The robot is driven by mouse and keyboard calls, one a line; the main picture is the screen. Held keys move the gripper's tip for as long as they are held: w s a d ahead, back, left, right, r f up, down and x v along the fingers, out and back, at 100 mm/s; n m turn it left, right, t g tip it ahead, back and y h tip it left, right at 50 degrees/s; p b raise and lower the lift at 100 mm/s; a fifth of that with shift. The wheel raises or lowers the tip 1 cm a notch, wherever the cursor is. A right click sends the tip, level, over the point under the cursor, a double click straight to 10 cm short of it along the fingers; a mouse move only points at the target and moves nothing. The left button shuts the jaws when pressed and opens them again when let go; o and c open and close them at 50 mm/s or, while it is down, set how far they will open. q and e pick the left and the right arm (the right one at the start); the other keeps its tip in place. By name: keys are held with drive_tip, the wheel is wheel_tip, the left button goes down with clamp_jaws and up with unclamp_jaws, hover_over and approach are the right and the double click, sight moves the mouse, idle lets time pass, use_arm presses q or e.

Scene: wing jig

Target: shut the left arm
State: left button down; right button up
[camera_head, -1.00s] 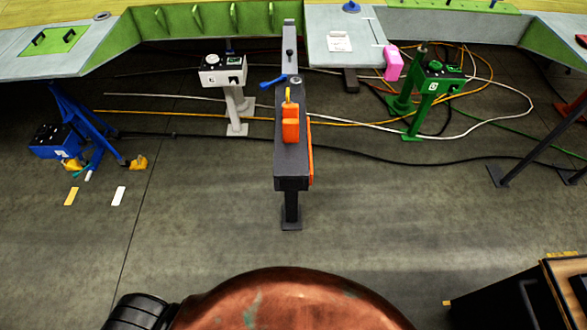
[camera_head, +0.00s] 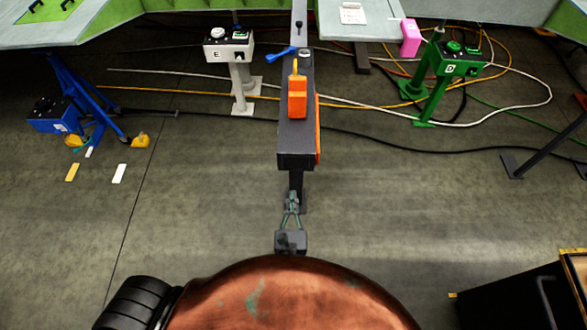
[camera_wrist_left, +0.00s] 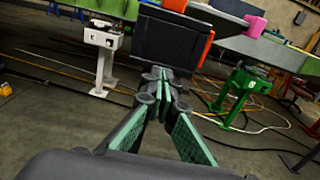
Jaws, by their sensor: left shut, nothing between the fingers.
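A dark grey jig arm (camera_head: 297,135) points toward me from the wing in the middle of the head view, on a short post. It carries an upright orange handle (camera_head: 298,97) and an orange strip along its right side. A blue lever (camera_head: 278,53) sticks out to its left farther back. I cannot tell whether this is the arm the task calls left. My left gripper (camera_head: 292,197) is shut and empty, in front of the near end of the beam. In the left wrist view its fingertips (camera_wrist_left: 160,78) meet just below the beam's dark end face (camera_wrist_left: 172,42).
A white control post (camera_head: 232,55) stands left of the beam, and a green one (camera_head: 447,65) stands right. A blue stand (camera_head: 55,117) is at far left. Cables cross the floor behind. A dark cabinet (camera_head: 525,300) is at lower right.

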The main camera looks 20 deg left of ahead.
sight(293, 166)
use_arm(q)
drive_tip(key=x, duration=1.3)
drive_tip(key=shift+w+r, duration=0.3)
drive_tip(key=shift+w, duration=0.05)
drive_tip(key=shift+w+a, duration=0.1)
drive_tip(key=shift+a, duration=0.1)
